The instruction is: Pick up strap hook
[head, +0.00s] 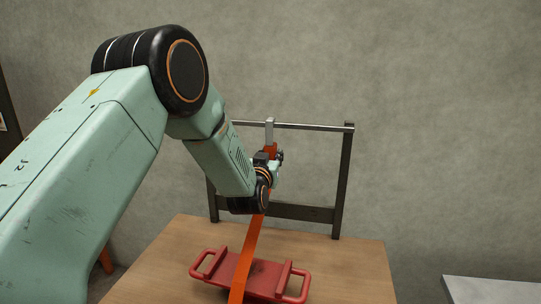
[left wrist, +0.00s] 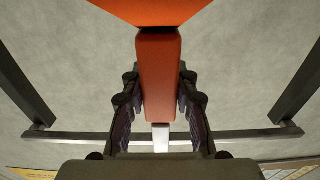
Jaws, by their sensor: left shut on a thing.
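The strap hook has an orange-red body and a flat silver metal end (head: 269,129). My left gripper (head: 272,155) is shut on its body, close to the rack's top bar. In the left wrist view the hook body (left wrist: 159,75) lies between the two dark fingers, and its silver end (left wrist: 161,136) overlaps the bar; I cannot tell if it is hooked over it. My right gripper is not in view.
A dark rack with two posts (head: 342,185) and a metal top bar (head: 315,127) stands at the back of the wooden table (head: 355,270). The table's right side is clear. A pale grey surface (head: 490,289) is at the lower right.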

